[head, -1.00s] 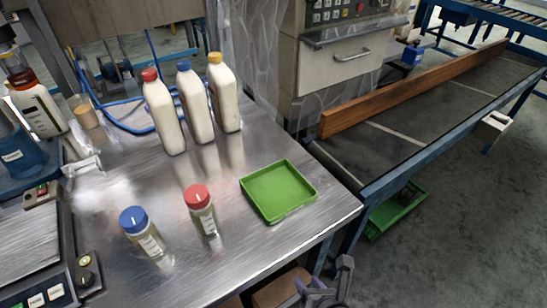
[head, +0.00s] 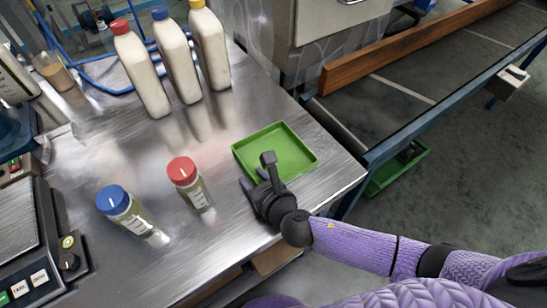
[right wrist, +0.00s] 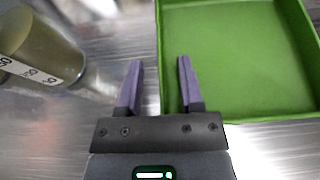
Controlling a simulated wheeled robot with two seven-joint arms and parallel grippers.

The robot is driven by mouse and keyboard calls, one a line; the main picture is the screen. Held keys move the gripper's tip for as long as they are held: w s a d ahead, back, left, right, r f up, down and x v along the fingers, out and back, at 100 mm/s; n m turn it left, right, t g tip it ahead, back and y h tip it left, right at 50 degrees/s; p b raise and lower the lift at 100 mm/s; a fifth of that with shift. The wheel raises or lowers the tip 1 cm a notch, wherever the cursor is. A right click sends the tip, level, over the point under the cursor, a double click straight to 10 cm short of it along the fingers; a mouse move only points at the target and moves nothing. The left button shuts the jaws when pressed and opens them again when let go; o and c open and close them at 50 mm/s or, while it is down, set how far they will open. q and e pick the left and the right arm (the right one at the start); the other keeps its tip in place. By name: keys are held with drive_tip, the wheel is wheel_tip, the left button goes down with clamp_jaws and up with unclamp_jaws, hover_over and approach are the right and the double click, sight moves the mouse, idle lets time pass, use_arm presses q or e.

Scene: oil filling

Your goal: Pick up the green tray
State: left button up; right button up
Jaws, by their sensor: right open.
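The green tray (head: 291,150) is a shallow, empty square tray lying flat on the metal table near its right edge. It also fills the upper right of the right wrist view (right wrist: 240,60). My right gripper (head: 257,172) is over the tray's near left corner. In the right wrist view my open right gripper (right wrist: 158,80) has its two purple fingers apart, with the tray's left wall between them in the picture. Whether they touch the wall I cannot tell. My left gripper is not in view.
A red-capped jar (head: 190,183) stands just left of my right gripper, and a blue-capped jar (head: 130,212) further left. Several tall white bottles (head: 175,60) stand behind. A scale (head: 25,240) is at the left. A conveyor (head: 400,90) with a wooden rail runs at the right.

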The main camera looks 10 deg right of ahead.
clamp_jaws()
idle(1.4)
